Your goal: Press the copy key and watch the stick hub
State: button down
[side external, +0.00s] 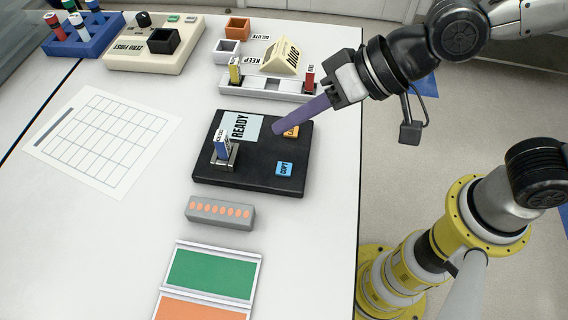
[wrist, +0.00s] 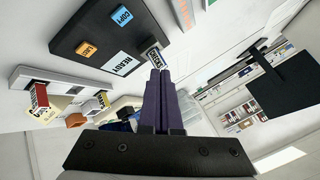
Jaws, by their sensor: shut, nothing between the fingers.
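A black unit (side external: 255,181) on the bench carries a pale READY panel (side external: 240,128), an orange key (side external: 291,132) and a blue copy key (side external: 284,169). A blue labelled stick (side external: 221,146) stands upright in a metal socket on it. The wrist view also shows the copy key (wrist: 122,15), the orange key (wrist: 87,49), the READY panel (wrist: 124,63) and the stick (wrist: 154,55). My gripper (side external: 279,129), with long purple fingers, is shut and empty. Its tips appear by the orange key in the side view; contact is unclear. I cannot tell which part is the stick hub.
A grey bar with several orange dots (side external: 219,211) lies in front of the unit. A white rack (side external: 265,88) with yellow and red sticks and a tent sign (side external: 282,57) stand behind it. Green and orange panels (side external: 212,276) lie nearer. A gridded sheet (side external: 104,137) lies left.

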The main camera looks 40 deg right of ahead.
aim_at(291, 169)
jog(key=shift+f, duration=4.4)
jog(key=shift+f, duration=0.4)
jog(key=shift+f, duration=0.4)
jog(key=shift+r, duration=0.8)
jog(key=shift+r, duration=0.1)
jog(key=shift+r, duration=2.4)
